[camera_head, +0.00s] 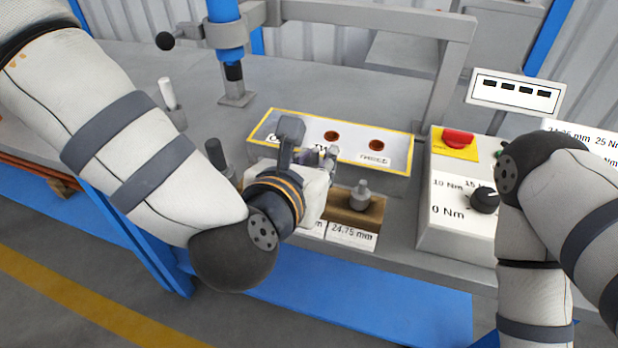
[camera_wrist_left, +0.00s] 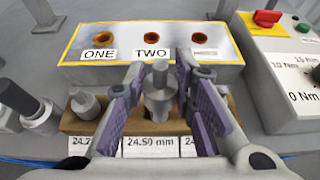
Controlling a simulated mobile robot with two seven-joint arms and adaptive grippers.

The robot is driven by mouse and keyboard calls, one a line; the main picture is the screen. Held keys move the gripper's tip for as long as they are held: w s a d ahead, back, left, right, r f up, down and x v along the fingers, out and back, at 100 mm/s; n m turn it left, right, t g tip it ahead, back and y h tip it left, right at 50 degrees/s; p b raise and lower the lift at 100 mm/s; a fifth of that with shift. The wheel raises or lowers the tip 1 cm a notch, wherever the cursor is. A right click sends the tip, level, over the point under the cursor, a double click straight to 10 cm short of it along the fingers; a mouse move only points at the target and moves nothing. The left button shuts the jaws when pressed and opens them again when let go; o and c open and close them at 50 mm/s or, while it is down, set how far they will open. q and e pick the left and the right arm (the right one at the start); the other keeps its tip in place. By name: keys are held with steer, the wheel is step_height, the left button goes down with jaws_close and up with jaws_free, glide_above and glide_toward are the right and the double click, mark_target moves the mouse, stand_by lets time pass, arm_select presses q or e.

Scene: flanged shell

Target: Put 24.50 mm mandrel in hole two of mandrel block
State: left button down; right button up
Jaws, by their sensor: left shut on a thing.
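My left gripper (camera_head: 308,150) is shut on the grey 24.50 mm mandrel (camera_wrist_left: 160,92), above the middle label of the wooden rack (camera_head: 366,215). The mandrel is upright between the purple-padded fingers (camera_wrist_left: 163,95); I cannot tell whether its lower end is raised from the rack. In the head view the gripper hides it. The mandrel block (camera_head: 398,167) has a yellow-edged white top, just behind the rack. Hole two (camera_wrist_left: 151,38) is empty, behind the held mandrel in the wrist view; hole two (camera_head: 331,136) also shows in the head view. My right gripper is out of view.
Another mandrel (camera_head: 360,195) stands at the rack's 24.75 mm label, and one (camera_wrist_left: 85,103) stands at its left end. Dark and grey posts (camera_wrist_left: 30,105) stand left of the rack. A control box (camera_head: 455,200) with a red button is at the right. A press column (camera_head: 230,60) stands behind.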

arm_select(q)
steer(key=shift+w+a+f, duration=0.2)
steer(key=shift+w+f, duration=0.5)
steer(key=shift+f, duration=0.2)
steer(key=shift+w+a+f+b, duration=0.1)
steer(key=shift+w+f+b, duration=0.15)
steer(key=shift+f, duration=0.7)
steer(key=shift+w+a+f+b, duration=0.1)
steer(key=shift+f+b, duration=0.1)
steer(key=shift+f, duration=0.7)
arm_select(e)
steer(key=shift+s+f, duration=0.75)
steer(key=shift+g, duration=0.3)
arm_select(q)
steer(key=shift+f, duration=0.2)
steer(key=c, duration=1.3)
jaws_free()
steer(key=shift+c, duration=0.2)
